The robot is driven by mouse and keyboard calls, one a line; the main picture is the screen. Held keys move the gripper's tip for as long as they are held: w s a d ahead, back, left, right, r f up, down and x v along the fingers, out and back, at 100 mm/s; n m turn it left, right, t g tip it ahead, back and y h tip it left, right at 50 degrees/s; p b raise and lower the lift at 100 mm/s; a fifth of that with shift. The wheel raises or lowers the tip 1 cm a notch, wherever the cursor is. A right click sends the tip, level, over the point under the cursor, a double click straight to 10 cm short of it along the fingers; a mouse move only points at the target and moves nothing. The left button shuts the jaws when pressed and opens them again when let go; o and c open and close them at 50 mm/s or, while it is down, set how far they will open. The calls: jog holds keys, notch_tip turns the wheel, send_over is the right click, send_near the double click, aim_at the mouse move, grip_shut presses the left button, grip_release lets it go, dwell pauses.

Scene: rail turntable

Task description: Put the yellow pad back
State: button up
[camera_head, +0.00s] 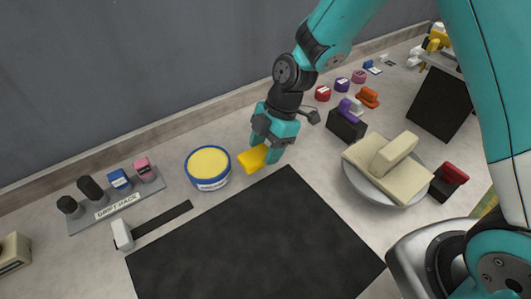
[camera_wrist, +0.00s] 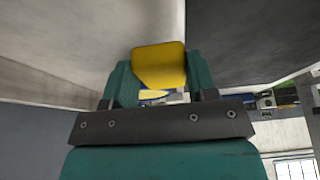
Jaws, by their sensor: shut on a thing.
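The yellow pad (camera_head: 252,159) is a small yellow block held between the fingers of my gripper (camera_head: 265,151). In the wrist view the yellow pad (camera_wrist: 160,66) fills the space between the two teal fingertips of my gripper (camera_wrist: 160,80). In the head view the pad is just right of a round blue tub (camera_head: 209,182) with a yellow top and close to the far edge of a black mat (camera_head: 255,240). I cannot tell whether the pad touches the table.
A grey rack (camera_head: 118,203) labelled drift rack holds dark, blue and pink pieces at left. A white-handled slider (camera_head: 122,235) lies by the mat. At right are a round plate (camera_head: 365,184) with cream blocks, a black block (camera_head: 346,125) and several coloured pieces. The wall runs behind.

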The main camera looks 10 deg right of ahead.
jog(key=shift+f, duration=1.5)
jog(key=o, duration=0.8)
jog(key=shift+f, duration=0.1)
jog(key=b+v, duration=0.2)
jog(key=v, duration=0.9)
jog(key=s+r+m, duration=0.3)
jog(key=s+m, duration=0.2)
jog(key=s, duration=0.1)
jog(key=s+d+r+m+t, duration=0.1)
jog(key=s+r+m, duration=0.3)
jog(key=s, duration=0.3)
jog(key=s+r+m, duration=0.4)
jog(key=s+m, duration=0.2)
jog(key=s, duration=0.1)
jog(key=shift+s+d+r+m+t, duration=0.25)
jog(key=shift+d+m+t, duration=0.05)
jog(key=shift+d+t, duration=0.1)
